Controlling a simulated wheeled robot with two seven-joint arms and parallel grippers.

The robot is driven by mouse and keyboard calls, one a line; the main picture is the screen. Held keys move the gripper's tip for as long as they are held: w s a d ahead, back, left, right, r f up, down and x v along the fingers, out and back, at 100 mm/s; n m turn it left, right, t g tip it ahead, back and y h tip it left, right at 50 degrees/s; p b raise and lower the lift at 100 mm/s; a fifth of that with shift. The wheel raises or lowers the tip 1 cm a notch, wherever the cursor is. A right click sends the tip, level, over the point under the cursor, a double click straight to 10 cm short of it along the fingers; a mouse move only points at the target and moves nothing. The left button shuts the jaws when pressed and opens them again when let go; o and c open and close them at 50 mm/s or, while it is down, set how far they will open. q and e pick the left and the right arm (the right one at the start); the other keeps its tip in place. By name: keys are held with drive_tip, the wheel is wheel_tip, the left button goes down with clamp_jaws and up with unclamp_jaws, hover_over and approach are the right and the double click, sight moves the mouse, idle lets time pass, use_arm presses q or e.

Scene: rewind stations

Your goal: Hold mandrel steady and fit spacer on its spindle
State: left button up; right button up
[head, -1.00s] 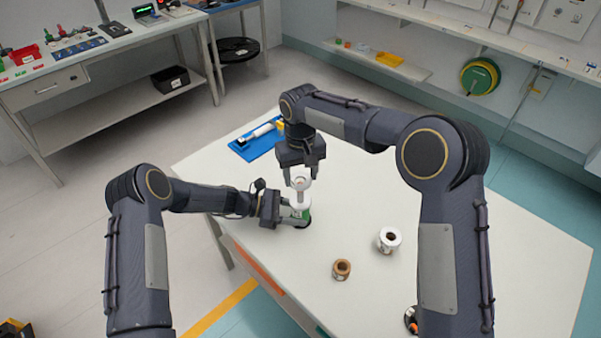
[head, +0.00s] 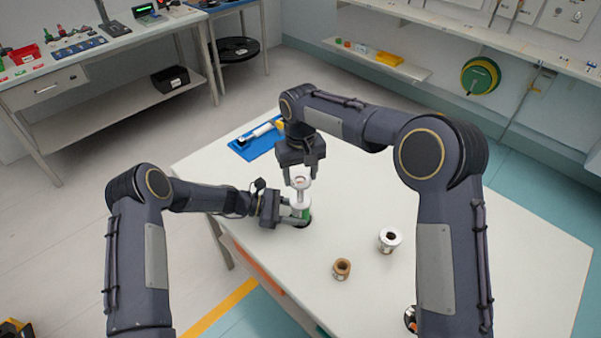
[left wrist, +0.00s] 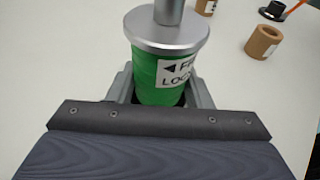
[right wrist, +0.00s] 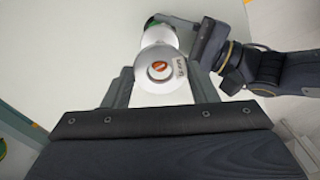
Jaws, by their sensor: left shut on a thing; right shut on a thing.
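The mandrel has a green body (left wrist: 158,80) with a white label, a silver flange (left wrist: 166,36) and a silver spindle (left wrist: 168,10) rising from it. It stands upright on the white table. My left gripper (head: 301,216) is shut around the green body from the side. My right gripper (head: 301,178) points down above it, shut on the white spacer (head: 301,183). The spacer also shows between the fingers in the right wrist view (right wrist: 160,68), with a label on its side. It appears over the mandrel's top; I cannot tell whether the spindle is inside its bore.
A black item (head: 410,318) is partly hidden by my right arm. A blue tray (head: 243,150) with a tool lies at the back left. The right side of the table is largely clear.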

sight(300, 201)
drive_tip(key=shift+f, duration=3.75)
drive_tip(key=o, duration=1.1)
drive_tip(key=shift+c, duration=0.2)
wheel_tip(300, 201, up, 12)
use_arm(q)
drive_tip(key=o, duration=0.8)
drive_tip(key=shift+o, duration=0.2)
